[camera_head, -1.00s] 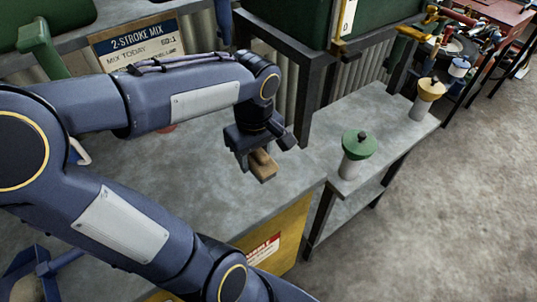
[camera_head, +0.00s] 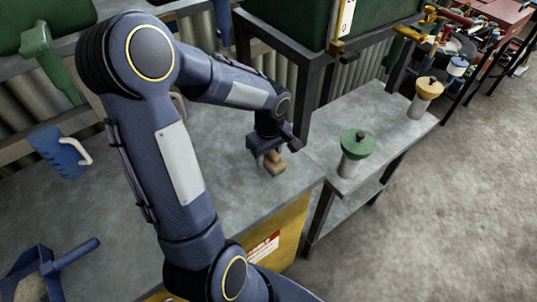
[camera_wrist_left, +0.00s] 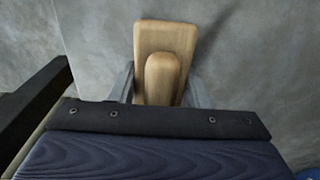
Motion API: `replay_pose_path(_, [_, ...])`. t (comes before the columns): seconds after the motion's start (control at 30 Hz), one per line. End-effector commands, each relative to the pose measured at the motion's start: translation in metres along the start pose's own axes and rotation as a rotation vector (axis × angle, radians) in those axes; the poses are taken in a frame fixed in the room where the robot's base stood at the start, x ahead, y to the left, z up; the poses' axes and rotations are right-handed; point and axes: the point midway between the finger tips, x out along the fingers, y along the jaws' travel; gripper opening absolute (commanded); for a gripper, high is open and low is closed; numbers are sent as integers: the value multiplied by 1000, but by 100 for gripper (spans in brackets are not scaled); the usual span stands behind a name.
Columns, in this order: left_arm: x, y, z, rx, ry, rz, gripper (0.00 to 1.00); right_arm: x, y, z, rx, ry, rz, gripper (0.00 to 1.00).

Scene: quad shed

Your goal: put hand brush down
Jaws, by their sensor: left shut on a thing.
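The hand brush (camera_head: 274,163) shows as a light wooden piece at the right end of the grey bench top (camera_head: 225,200). My left gripper (camera_head: 269,155) is above it and shut on it. In the left wrist view the brush's wooden body (camera_wrist_left: 167,38) sits between the two fingers of my left gripper (camera_wrist_left: 160,88), over the grey surface. Bristles are not visible. I cannot tell whether the brush touches the bench top. My right gripper is not in view.
A lower side bench (camera_head: 385,125) at right holds a green-topped container (camera_head: 356,150) and a yellow-topped one (camera_head: 426,96). Bare bench top surrounds the gripper.

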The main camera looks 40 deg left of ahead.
Motion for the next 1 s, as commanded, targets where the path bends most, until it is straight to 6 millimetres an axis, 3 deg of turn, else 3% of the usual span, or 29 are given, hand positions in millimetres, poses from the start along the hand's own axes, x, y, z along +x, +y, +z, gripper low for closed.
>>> replay_pose_path(0.27, [4,0,0,0,0,1,19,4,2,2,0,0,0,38])
replay_pose_path(0.3, [4,0,0,0,0,1,45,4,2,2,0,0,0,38])
replay_pose_path(0.47, [2,0,0,0,0,1,65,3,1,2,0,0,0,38])
replay_pose_path(0.77, [0,0,0,0,0,1,65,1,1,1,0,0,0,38])
replay_pose_path(0.87, [-6,0,0,-1,2,3,65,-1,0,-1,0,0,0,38])
replay_pose_path(1.0, [-30,1,-1,-1,4,7,65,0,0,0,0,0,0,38])
